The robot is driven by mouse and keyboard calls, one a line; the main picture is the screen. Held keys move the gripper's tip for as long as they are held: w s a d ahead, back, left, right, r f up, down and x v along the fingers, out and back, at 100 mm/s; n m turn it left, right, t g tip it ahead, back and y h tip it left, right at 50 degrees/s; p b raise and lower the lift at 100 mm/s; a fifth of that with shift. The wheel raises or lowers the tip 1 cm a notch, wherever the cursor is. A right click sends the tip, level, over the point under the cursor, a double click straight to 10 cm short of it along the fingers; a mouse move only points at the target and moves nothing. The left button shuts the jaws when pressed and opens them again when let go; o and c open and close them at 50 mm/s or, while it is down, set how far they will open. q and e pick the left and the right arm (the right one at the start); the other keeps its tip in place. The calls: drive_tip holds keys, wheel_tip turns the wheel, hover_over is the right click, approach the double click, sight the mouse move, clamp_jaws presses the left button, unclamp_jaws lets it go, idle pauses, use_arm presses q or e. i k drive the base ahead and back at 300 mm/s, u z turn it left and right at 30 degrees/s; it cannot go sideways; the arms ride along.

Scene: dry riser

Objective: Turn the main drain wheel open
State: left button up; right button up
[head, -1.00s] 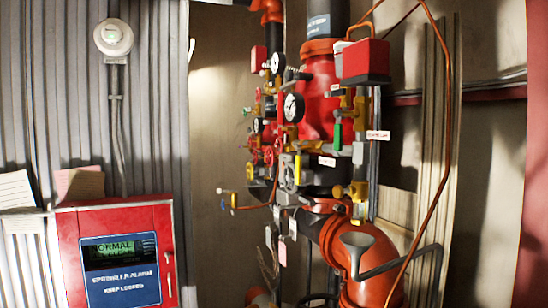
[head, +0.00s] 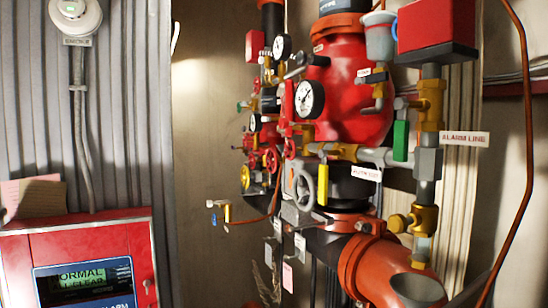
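The red riser valve body (head: 345,90) fills the centre right of the head view. A grey handwheel (head: 303,186) sits low on its front, beside a yellow lever handle (head: 322,184). Small red handwheels, one (head: 271,160) left of the grey one and another (head: 290,148) just above, are on the trim piping. I cannot read a label naming the main drain wheel, so I cannot tell which it is. Neither of my grippers is in view, and nothing is touching the wheels.
A red alarm panel (head: 140,235) with a green display (head: 82,282) is at lower left. Pressure gauges, one large (head: 309,98), crowd the piping. A red box (head: 436,28), green handle (head: 401,140) and grey funnel (head: 417,288) are at right.

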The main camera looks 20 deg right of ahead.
sight(269, 161)
drive_tip(key=u, duration=0.05)
drive_tip(key=i, duration=1)
drive_tip(key=u, duration=0.05)
